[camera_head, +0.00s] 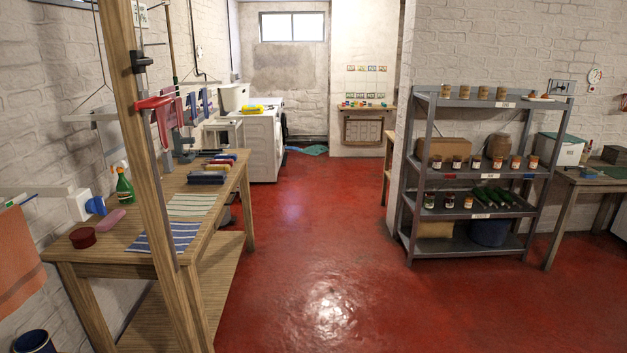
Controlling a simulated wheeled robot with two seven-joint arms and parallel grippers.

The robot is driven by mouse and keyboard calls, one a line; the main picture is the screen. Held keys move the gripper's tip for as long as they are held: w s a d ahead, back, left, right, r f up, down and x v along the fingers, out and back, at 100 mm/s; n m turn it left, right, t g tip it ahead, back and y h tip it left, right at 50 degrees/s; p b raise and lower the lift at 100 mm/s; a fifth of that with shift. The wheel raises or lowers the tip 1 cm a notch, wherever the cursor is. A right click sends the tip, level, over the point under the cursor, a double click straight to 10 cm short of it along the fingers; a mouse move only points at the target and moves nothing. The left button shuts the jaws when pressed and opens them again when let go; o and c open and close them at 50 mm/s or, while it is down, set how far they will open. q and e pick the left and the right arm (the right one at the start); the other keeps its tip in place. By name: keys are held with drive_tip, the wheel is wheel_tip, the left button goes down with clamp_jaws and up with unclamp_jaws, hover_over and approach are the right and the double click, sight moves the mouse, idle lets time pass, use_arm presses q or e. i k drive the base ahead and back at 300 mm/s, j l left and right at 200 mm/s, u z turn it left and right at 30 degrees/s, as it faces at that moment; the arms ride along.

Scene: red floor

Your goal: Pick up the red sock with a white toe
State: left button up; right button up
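I cannot make out a red sock with a white toe for certain. A red item (158,112) hangs above the wooden workbench (222,206) at the left, partly behind a wooden post; its shape is too small to name. Several blue items (204,102) hang beside it. A row of small dark, blue and red bundles (208,177) lies on the bench's far part; I cannot tell what they are. Neither of my grippers is in view.
A wooden post (148,150) stands close at the left. Striped cloths (190,205), a green spray bottle (124,186) and a dark red round box (82,238) are on the bench. A grey shelf (473,175) with jars stands right. The red floor between is clear.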

sight(178, 106)
drive_tip(key=i+l, duration=0.1)
drive_tip(key=i, duration=2.1)
